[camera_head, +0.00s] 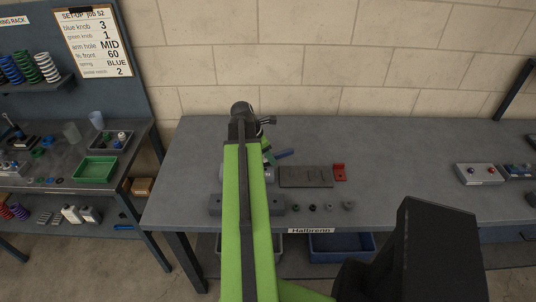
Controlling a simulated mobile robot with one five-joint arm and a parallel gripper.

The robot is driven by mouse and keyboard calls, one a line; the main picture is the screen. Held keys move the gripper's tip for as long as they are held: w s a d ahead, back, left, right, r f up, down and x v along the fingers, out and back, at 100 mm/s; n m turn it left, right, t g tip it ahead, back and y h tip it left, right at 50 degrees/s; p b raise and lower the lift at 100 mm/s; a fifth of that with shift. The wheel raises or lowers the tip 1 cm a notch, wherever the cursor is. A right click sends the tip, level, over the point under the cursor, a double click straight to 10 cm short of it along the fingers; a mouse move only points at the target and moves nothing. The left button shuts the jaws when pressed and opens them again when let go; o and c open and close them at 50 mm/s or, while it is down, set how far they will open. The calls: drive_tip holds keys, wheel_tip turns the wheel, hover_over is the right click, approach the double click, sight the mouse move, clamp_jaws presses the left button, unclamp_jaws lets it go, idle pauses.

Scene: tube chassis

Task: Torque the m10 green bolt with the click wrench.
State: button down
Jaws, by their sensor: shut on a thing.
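My green arm reaches over the grey workbench and covers its left middle. My gripper (269,158) is a small dark part, mostly hidden beside the arm. Several small dark round pieces (313,208) stand in a row near the front edge. I cannot make out a green m10 bolt.
A dark slotted plate (305,177) and a red block (340,172) lie right of the arm. A grey box with knobs (478,174) stands at the far right. The bench (400,150) is clear between. A side table with a green tray (95,169) is at left.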

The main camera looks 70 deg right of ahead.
drive_tip(key=c, duration=0.6)
unclamp_jaws()
drive_tip(key=p+v, duration=1.6)
drive_tip(key=v, duration=0.1)
drive_tip(key=shift+w+a+r, duration=0.15)
drive_tip(key=shift+r, duration=0.05)
